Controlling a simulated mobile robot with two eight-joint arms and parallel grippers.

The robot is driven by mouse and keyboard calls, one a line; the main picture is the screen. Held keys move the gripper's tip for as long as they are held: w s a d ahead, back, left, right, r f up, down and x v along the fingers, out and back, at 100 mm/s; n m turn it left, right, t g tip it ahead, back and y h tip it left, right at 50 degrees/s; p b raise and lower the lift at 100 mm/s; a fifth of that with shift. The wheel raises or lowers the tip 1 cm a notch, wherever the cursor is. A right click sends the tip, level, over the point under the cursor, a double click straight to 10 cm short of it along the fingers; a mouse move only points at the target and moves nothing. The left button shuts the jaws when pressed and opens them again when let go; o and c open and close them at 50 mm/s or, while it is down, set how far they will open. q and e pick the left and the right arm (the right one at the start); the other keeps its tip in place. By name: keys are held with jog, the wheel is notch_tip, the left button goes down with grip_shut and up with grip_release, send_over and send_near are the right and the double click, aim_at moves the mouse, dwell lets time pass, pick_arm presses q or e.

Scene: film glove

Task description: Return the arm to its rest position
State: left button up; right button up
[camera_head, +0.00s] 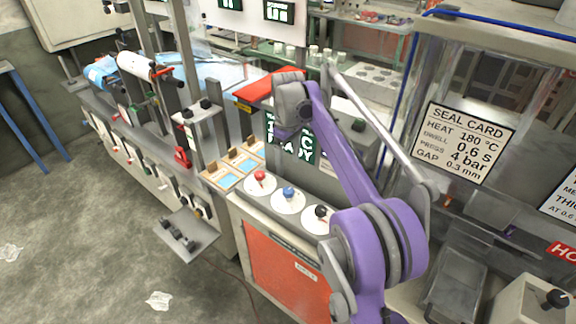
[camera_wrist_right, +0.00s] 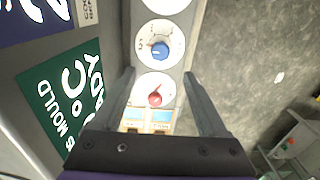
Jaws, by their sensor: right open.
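My right arm (camera_head: 348,160) is purple and grey. It comes in from the lower right of the head view and reaches up over the control panel to its grey wrist (camera_head: 294,102). In the wrist view my right gripper (camera_wrist_right: 159,77) is open, with its two dark fingers apart and nothing between them. The red knob (camera_wrist_right: 155,99) and the blue knob (camera_wrist_right: 160,50) on white dials show beyond the gap. The fingers do not show clearly in the head view. My left gripper is not in view.
The panel carries a red knob (camera_head: 260,176), a blue knob (camera_head: 288,193) and a black knob (camera_head: 321,212). A seal card (camera_head: 464,143) hangs on the clear guard at right. A green sign (camera_head: 303,147) stands behind the arm. Open floor (camera_head: 90,235) lies at left.

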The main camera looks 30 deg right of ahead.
dwell(0.4)
jog(key=s+a+f+m+t, duration=0.1)
jog(key=s+a+f+t, duration=0.1)
jog(key=s+a, duration=0.4)
jog(key=s+a+f+m+t, duration=0.2)
jog(key=s+a, duration=0.4)
jog(key=s, duration=0.8)
jog(key=shift+s+a+f, duration=0.15)
jog(key=shift+a+f, duration=0.1)
jog(key=shift+f, duration=0.45)
jog(key=shift+m+t, duration=0.8)
jog(key=s+f, duration=0.2)
jog(key=s+a+f, duration=0.1)
jog(key=s+f, duration=0.1)
jog(key=s, duration=0.1)
jog(key=s+a+f, duration=0.1)
jog(key=s+f, duration=0.1)
jog(key=shift+s+a+f, duration=0.2)
jog(key=shift+s+f, duration=0.05)
jog(key=shift+s, duration=0.1)
jog(key=shift+c, duration=0.2)
